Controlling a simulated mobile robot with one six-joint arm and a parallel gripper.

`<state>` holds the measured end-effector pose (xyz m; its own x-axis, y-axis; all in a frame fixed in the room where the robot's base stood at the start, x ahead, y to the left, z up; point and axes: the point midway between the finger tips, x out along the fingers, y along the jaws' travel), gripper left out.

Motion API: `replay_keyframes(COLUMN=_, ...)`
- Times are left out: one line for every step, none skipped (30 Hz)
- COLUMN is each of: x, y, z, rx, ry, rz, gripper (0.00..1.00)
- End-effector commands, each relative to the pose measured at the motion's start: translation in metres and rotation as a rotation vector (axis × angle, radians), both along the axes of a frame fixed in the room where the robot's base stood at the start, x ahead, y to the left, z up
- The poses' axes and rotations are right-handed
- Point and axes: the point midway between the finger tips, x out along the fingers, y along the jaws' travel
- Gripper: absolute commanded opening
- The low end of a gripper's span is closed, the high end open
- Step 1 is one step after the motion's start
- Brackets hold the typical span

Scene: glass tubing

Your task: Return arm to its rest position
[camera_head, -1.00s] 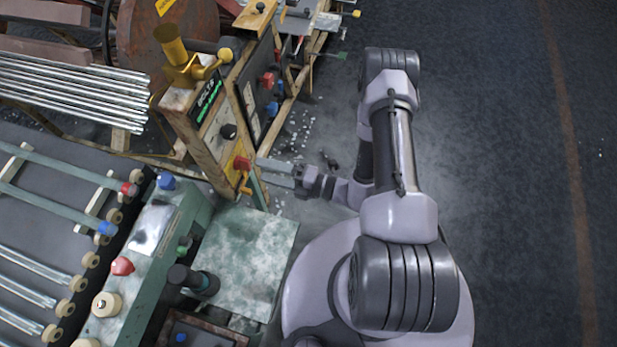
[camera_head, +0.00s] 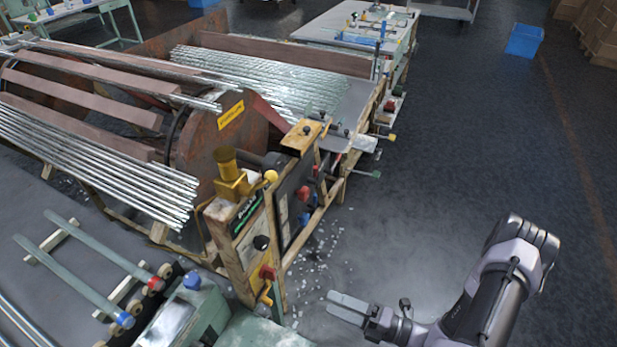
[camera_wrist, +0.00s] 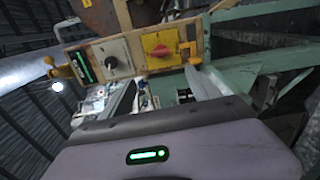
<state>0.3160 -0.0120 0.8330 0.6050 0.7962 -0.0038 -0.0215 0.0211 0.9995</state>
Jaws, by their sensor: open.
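My gripper (camera_head: 349,307) is at the lower middle of the head view, its flat grey fingers pointing left toward the machine's wooden control panel. It is empty, and a gap of floor lies between its fingertips and the panel. My arm (camera_head: 492,295) reaches in from the lower right. In the wrist view, my gripper's purple-grey body fills the lower part, and a grey finger (camera_wrist: 207,84) shows in front of the panel with the red and yellow switch (camera_wrist: 165,50).
The wooden control panel (camera_head: 238,232) stands left of my gripper, with a red knob (camera_head: 268,272) near the fingertips. Glass tubes (camera_head: 95,165) lie on the machine. Glass bits litter the floor below. A blue bin (camera_head: 524,41) stands far back. Open floor lies right of the machine.

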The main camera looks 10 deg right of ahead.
Motion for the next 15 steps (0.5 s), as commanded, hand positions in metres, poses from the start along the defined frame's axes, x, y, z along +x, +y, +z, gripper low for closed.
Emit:
replay_keyframes(x=0.003, y=-0.001, z=0.007, rx=-0.037, ry=-0.029, rz=0.035, gripper=0.71)
replay_keyframes(x=0.005, y=-0.001, z=0.015, rx=-0.076, ry=-0.063, rz=0.073, gripper=0.71)
replay_keyframes(x=0.008, y=-0.001, z=0.029, rx=-0.147, ry=-0.124, rz=0.146, gripper=0.71)
replay_keyframes(x=0.01, y=0.001, z=0.042, rx=-0.212, ry=-0.183, rz=0.214, gripper=0.71)
replay_keyframes(x=0.011, y=0.003, z=0.056, rx=-0.285, ry=-0.251, rz=0.293, gripper=0.71)
replay_keyframes(x=0.011, y=0.007, z=0.076, rx=-0.388, ry=-0.354, rz=0.406, gripper=0.71)
replay_keyframes(x=0.01, y=0.012, z=0.091, rx=-0.465, ry=-0.434, rz=0.494, gripper=0.71)
replay_keyframes(x=0.008, y=0.016, z=0.105, rx=-0.542, ry=-0.517, rz=0.584, gripper=0.71)
replay_keyframes(x=0.005, y=0.021, z=0.124, rx=-0.644, ry=-0.633, rz=0.701, gripper=0.71)
replay_keyframes(x=0.001, y=0.025, z=0.137, rx=-0.719, ry=-0.722, rz=0.791, gripper=0.71)
replay_keyframes(x=-0.002, y=0.029, z=0.15, rx=-0.795, ry=-0.815, rz=0.88, gripper=0.71)
replay_keyframes(x=-0.008, y=0.034, z=0.167, rx=-0.895, ry=-0.942, rz=0.999, gripper=0.71)
replay_keyframes(x=-0.012, y=0.037, z=0.179, rx=-0.969, ry=-1.04, rz=1.087, gripper=0.71)
replay_keyframes(x=-0.017, y=0.039, z=0.19, rx=-1.043, ry=-1.139, rz=1.173, gripper=0.71)
replay_keyframes(x=-0.023, y=0.043, z=0.205, rx=-1.139, ry=-1.274, rz=1.285, gripper=0.71)
